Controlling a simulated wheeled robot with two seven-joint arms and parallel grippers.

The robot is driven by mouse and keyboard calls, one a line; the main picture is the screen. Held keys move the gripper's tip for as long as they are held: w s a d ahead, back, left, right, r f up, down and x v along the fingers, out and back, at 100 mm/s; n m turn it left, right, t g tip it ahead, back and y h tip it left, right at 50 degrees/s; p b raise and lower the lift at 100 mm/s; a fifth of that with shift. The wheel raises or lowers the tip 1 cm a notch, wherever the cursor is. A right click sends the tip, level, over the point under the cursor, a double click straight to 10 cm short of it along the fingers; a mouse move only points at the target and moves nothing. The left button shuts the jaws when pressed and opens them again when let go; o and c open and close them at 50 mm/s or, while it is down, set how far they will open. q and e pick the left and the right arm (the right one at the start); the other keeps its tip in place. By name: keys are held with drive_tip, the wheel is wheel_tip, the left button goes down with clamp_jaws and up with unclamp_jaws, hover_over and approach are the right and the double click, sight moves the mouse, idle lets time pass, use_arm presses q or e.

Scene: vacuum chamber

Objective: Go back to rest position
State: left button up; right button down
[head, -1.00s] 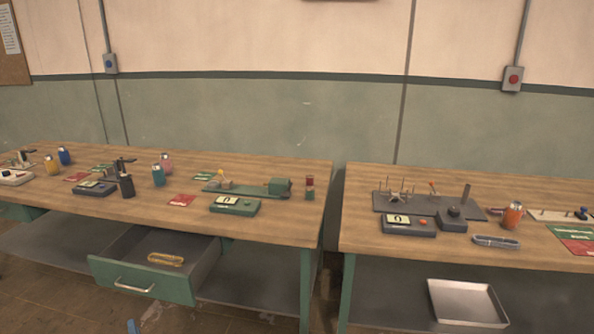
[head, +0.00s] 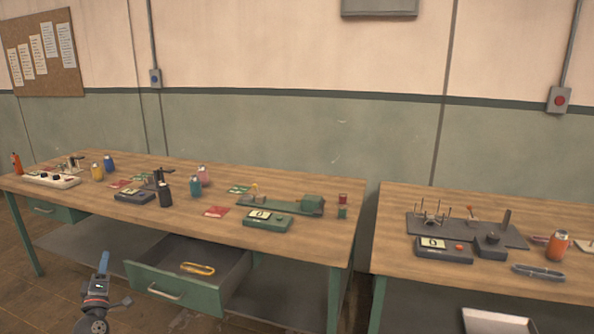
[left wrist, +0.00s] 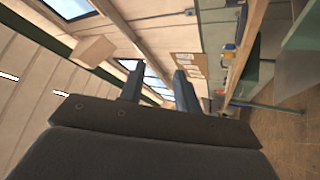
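My left gripper (head: 104,262) shows at the bottom left of the head view, in front of the left workbench and apart from it. In the left wrist view, its two blue-grey fingers (left wrist: 160,84) stand apart with nothing between them, pointing toward the wall and windows. My right gripper is in neither view.
The left workbench (head: 150,212) carries several devices and coloured canisters. Its drawer (head: 175,290) stands open with a yellow ring-shaped object (head: 197,268) inside. A second workbench (head: 395,260) stands at right, past a narrow gap. Floor is free at the lower left.

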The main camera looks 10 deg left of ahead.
use_arm(q)
wheel_tip(320, 180, up, 6)
drive_tip(key=a+m+t+h, duration=0.1)
drive_tip(key=a+m+h, duration=0.1)
drive_tip(key=w+d+f+m+g+h, duration=0.2)
drive_tip(key=d+f+m+h, duration=0.65)
drive_tip(key=d, duration=0.55)
drive_tip(key=s+d+f+m+g+h, duration=0.1)
drive_tip(key=s+d+f+m+g, duration=0.3)
drive_tip(key=d+f, duration=0.4)
drive_tip(key=s+d+f+m+g+h, duration=0.1)
drive_tip(key=s+d+f+m+g, duration=0.25)
drive_tip(key=d+f, duration=0.5)
drive_tip(key=s+d+f+m+g+y, duration=0.1)
drive_tip(key=s+d+f+m+g, duration=0.2)
drive_tip(key=s, duration=0.5)
drive_tip(key=s+d+f+m+g+y, duration=0.1)
drive_tip(key=s+d+f+g, duration=0.35)
drive_tip(key=s, duration=0.35)
drive_tip(key=s+d+m+g+y, duration=0.2)
drive_tip(key=s+d+g+y, duration=0.1)
drive_tip(key=s, duration=1.2)
drive_tip(key=w+d+n+h, duration=0.1)
drive_tip(key=d+n+h, duration=0.2)
drive_tip(key=d, duration=1.5)
drive_tip(key=shift+r+n+h, duration=0.25)
drive_tip(key=shift+n+h, duration=0.05)
drive_tip(key=shift+h, duration=0.25)
